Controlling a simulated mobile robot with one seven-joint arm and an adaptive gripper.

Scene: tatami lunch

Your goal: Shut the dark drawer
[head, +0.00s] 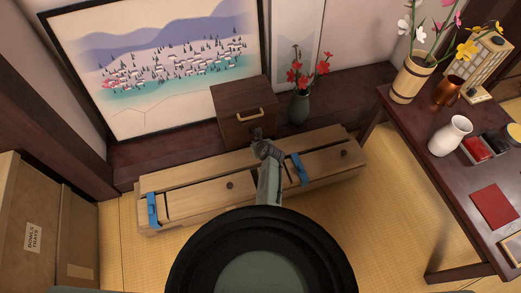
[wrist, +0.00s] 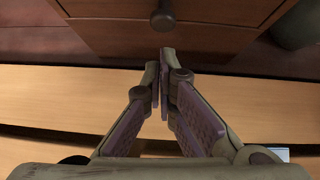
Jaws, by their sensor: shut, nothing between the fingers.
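The dark drawer is in a small dark brown wooden cabinet (head: 240,96) standing on the dark ledge below the picture. I cannot tell how far the drawer stands out. My gripper (head: 258,136) is in front of the cabinet's lower part, its fingers together and empty. In the wrist view the fingertips (wrist: 163,62) are just below the knob; contact is unclear.
A long pale wooden chest (head: 200,205) with blue straps lies in front of the ledge, under my arm. A green vase (head: 299,106) with red flowers stands right of the cabinet. A dark table (head: 450,190) with several items is at right. Brown boxes (head: 40,225) stand at left.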

